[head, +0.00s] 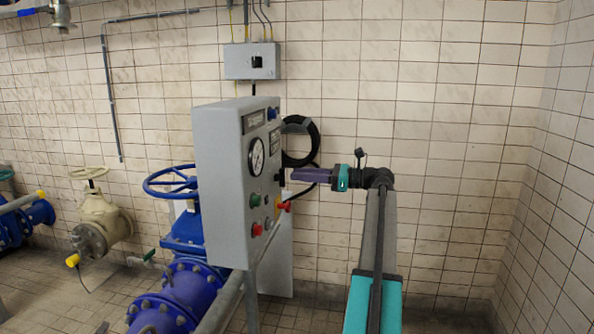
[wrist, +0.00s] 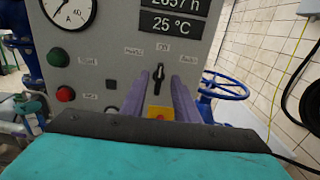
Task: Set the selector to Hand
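The selector (wrist: 158,76) is a black knob on the grey control panel (head: 222,185), standing roughly upright below the middle label, which seems to read Off. Small, blurred labels sit at its upper left and upper right; the left one seems to read Hand. My gripper (wrist: 157,80) is open, with one purple finger on each side of the knob and gaps visible. In the head view my gripper (head: 291,175) reaches the panel face from the right. Whether the fingertips touch the panel is not clear.
The panel also has a round gauge (wrist: 68,10), a green button (wrist: 58,57), a red button (wrist: 66,94) and a red-and-yellow emergency stop (wrist: 160,113) just below the selector. A blue handwheel (wrist: 222,90) stands to the right. Open floor lies right of my arm.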

